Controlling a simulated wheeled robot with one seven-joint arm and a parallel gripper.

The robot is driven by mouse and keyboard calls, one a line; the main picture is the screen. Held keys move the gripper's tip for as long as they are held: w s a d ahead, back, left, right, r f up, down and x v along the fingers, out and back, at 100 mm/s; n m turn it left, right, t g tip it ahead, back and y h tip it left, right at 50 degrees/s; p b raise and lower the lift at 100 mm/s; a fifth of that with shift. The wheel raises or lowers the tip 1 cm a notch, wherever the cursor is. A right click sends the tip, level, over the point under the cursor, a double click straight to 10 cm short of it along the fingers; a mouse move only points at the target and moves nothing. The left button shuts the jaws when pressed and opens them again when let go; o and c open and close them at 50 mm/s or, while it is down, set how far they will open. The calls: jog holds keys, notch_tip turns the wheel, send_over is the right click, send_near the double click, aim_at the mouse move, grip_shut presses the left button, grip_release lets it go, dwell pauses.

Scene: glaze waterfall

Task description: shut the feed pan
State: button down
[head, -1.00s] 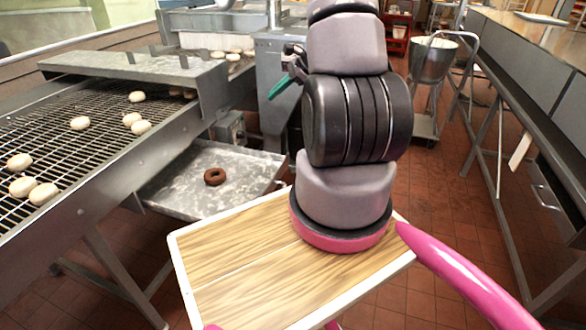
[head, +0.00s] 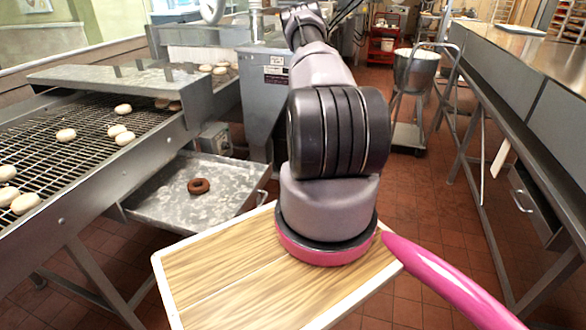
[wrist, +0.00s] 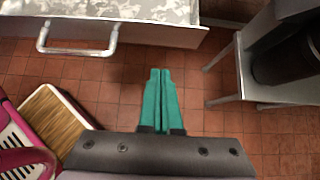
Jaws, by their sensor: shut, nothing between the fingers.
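The feed pan (head: 155,207) is a grey metal drawer pulled out from under the conveyor. A brown ring doughnut (head: 198,186) lies in it. The pan's front handle (head: 262,197) shows at its right end. In the wrist view the pan's front edge (wrist: 185,33) and its bar handle (wrist: 80,50) are at the upper left. My gripper (wrist: 163,72) has teal fingers, which are shut together and empty. They are below and right of the handle in that picture, apart from it, over the tiled floor. In the head view the fingers cannot be made out.
A conveyor (head: 80,125) with several pale dough pieces stands at the left. A grey machine housing (head: 265,90) is behind the pan. A long metal counter (head: 480,85) runs along the right. A bucket on a stand (head: 415,72) is farther back. Tiled floor between is clear.

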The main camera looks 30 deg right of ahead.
aim_at(266, 178)
jog(key=w+a+f, duration=0.2)
jog(key=w, duration=0.1)
jog(key=w+a+f, duration=0.1)
jog(key=w+a, duration=0.1)
jog(key=shift+f, duration=0.15)
jog(key=shift+w+a, duration=0.25)
jog(key=shift+w, duration=0.2)
